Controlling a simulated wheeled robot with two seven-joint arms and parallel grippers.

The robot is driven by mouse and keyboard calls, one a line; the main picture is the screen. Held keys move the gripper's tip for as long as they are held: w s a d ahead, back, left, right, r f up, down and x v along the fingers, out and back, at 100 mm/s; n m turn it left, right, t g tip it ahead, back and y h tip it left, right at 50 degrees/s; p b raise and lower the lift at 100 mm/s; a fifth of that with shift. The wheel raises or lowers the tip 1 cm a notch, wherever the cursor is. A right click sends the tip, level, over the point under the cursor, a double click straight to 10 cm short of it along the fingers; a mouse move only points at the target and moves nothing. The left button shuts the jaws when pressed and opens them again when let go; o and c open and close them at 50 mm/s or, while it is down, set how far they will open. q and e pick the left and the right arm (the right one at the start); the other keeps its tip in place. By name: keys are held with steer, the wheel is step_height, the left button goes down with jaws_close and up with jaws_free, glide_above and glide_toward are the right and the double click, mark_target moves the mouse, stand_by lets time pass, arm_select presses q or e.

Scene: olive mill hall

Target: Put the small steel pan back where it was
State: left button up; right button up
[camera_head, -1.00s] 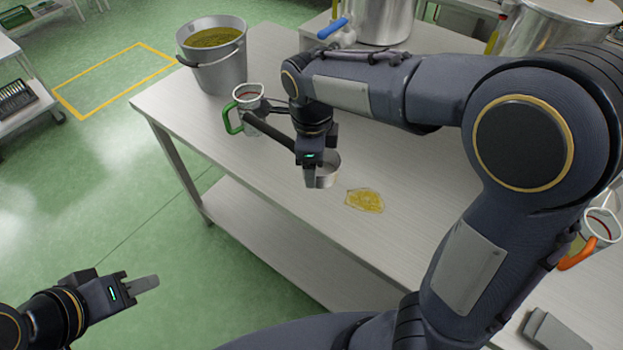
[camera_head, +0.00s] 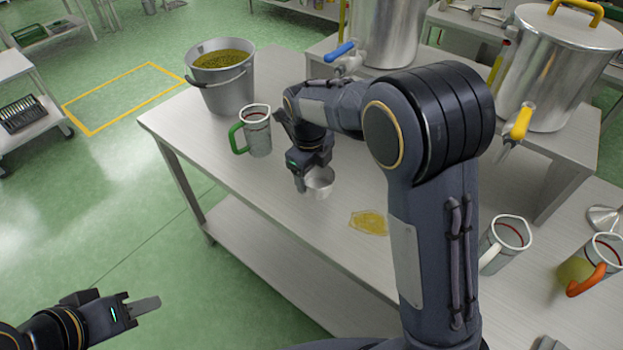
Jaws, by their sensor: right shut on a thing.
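The small steel pan (camera_head: 321,181) is a shallow round metal cup in the middle of the steel table (camera_head: 290,222). My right gripper (camera_head: 300,183) points down at its left side and is shut on it. The far side of the grip is hidden, and I cannot tell whether the pan touches the table or hangs just above it. A yellow oil puddle (camera_head: 369,222) lies on the table to the right and nearer me. My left gripper (camera_head: 150,305) is low at the left, over the floor, away from the table; its fingers overlap in this view.
A green-handled jug (camera_head: 258,135) and a bucket of olive-coloured stuff (camera_head: 224,88) stand behind and left of the pan. A white-handled jug (camera_head: 505,240) and an orange-handled jug (camera_head: 597,262) stand at right. Large steel tanks (camera_head: 555,62) stand behind. Bare table lies around the puddle.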

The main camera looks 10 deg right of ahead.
mark_target(311, 175)
steer(key=shift+w+d+f, duration=0.15)
steer(key=shift+w+f, duration=0.85)
steer(key=shift+f, duration=0.2)
steer(key=shift+w+f, duration=0.1)
steer(key=shift+f, duration=1.5)
steer(key=shift+f, duration=0.2)
steer(key=o, duration=1.1)
steer(key=shift+r, duration=0.15)
